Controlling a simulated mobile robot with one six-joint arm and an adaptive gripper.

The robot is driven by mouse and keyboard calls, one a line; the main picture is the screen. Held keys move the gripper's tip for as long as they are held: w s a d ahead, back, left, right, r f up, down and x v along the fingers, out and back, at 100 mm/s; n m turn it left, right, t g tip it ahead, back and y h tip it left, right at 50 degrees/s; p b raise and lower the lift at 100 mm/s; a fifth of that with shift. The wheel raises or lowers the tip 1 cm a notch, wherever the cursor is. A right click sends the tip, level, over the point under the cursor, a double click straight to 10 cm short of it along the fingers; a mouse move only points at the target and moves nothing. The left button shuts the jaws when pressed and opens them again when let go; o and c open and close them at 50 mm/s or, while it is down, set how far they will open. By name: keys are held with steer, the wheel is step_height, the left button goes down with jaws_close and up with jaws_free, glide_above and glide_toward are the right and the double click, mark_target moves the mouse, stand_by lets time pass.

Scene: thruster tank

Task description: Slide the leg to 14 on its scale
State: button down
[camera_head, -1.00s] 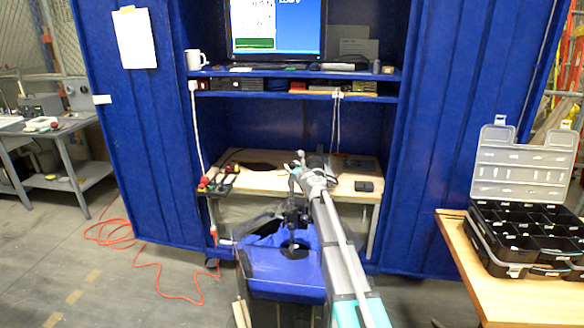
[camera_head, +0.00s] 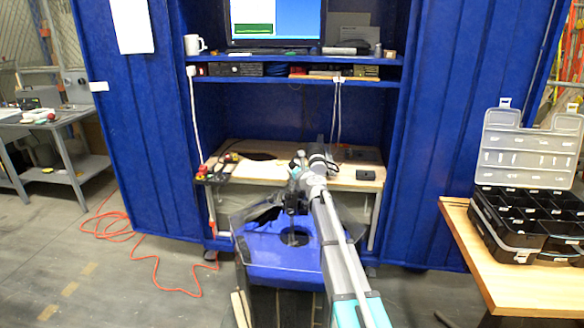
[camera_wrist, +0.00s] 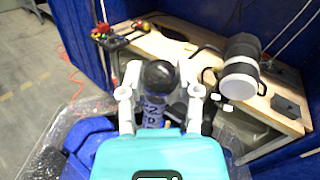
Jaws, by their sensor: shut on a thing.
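The leg's upper end shows in the wrist view as a dark round knob (camera_wrist: 160,76) on a post with a blue-and-white marked band (camera_wrist: 152,108), taken to be its scale. My gripper (camera_wrist: 160,92) is shut on the leg, with one pale finger on each side of the knob. In the head view my gripper (camera_head: 293,190) is above the blue tank top (camera_head: 262,268), near its round opening. The dark leg (camera_head: 291,207) stands roughly upright there, partly hidden by my arm. The scale's numbers are too small to read.
A wooden bench (camera_head: 262,172) with red-and-black tools (camera_head: 214,171) stands behind the tank inside a blue cabinet (camera_head: 165,120). A table (camera_head: 470,238) with a black compartment case (camera_head: 515,215) is at right. An orange cable (camera_head: 165,258) lies on the floor at left.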

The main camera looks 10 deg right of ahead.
steer(key=shift+c, duration=1.5)
jaws_free()
steer(key=v, duration=1.2)
steer(key=shift+r, duration=0.1)
